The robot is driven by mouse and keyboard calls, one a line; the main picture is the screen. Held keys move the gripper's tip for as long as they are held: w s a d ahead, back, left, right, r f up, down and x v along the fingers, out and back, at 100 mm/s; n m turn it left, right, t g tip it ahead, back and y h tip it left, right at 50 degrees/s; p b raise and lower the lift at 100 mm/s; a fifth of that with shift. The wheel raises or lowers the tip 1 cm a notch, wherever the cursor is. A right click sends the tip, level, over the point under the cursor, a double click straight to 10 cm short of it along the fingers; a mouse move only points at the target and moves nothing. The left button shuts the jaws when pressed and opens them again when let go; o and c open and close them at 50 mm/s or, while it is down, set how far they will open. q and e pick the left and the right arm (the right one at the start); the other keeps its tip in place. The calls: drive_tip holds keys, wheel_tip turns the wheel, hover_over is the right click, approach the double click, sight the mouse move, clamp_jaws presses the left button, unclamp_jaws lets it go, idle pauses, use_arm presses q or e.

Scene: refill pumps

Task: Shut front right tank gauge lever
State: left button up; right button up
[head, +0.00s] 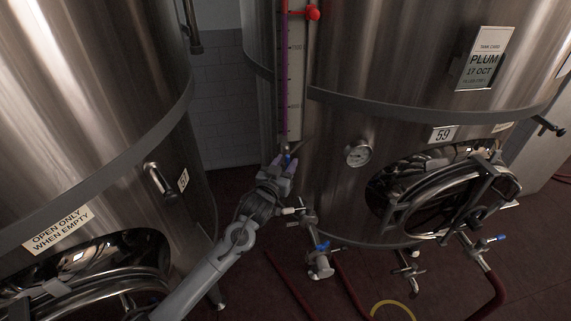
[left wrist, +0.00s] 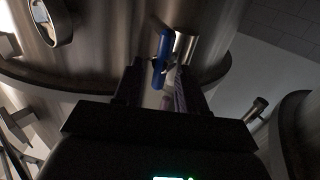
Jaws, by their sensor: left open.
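The right tank (head: 335,130), marked 59 and PLUM, has a tall sight gauge (head: 292,75) with a purple column on its left side. At the foot of the gauge, my left gripper (head: 288,163) is raised, with its fingers around or beside the fitting there. In the left wrist view, a blue lever (left wrist: 162,58) stands upright in front of the open left gripper (left wrist: 163,85), between its two fingers. I cannot tell whether the fingers touch it. In the head view the lever is mostly hidden by the gripper. My right gripper is not in view.
A round dial (head: 358,153) and a round hatch (head: 445,195) are on the right tank. A valve with a blue handle (head: 322,247) sits below the gripper. Tank 57 (head: 90,110) stands at left. Dark red hoses (head: 348,285) lie on the floor.

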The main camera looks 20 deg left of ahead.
use_arm(q)
drive_tip(key=shift+w, duration=0.15)
clamp_jaws()
drive_tip(key=shift+r+m+p, duration=0.2)
drive_tip(key=shift+m+p, duration=0.1)
drive_tip(key=shift+p, duration=0.45)
drive_tip(key=shift+w+d+f+m+g+y+p, duration=0.1)
drive_tip(key=shift+w+d+m+g+y+p, duration=0.15)
drive_tip(key=shift+m+g+y+p, duration=1.4)
drive_tip(key=shift+w+d+f+m+g+y+p, duration=0.15)
drive_tip(key=shift+d+m+g+y+p, duration=0.35)
drive_tip(key=shift+m+g+p, duration=1.25)
drive_tip(key=shift+w+d+f+m+g+y+p, duration=0.15)
drive_tip(key=shift+m+g+y+p, duration=0.9)
drive_tip(key=shift+m+p, duration=1.35)
drive_tip(key=shift+n+p, duration=0.4)
drive_tip(key=shift+p, duration=0.1)
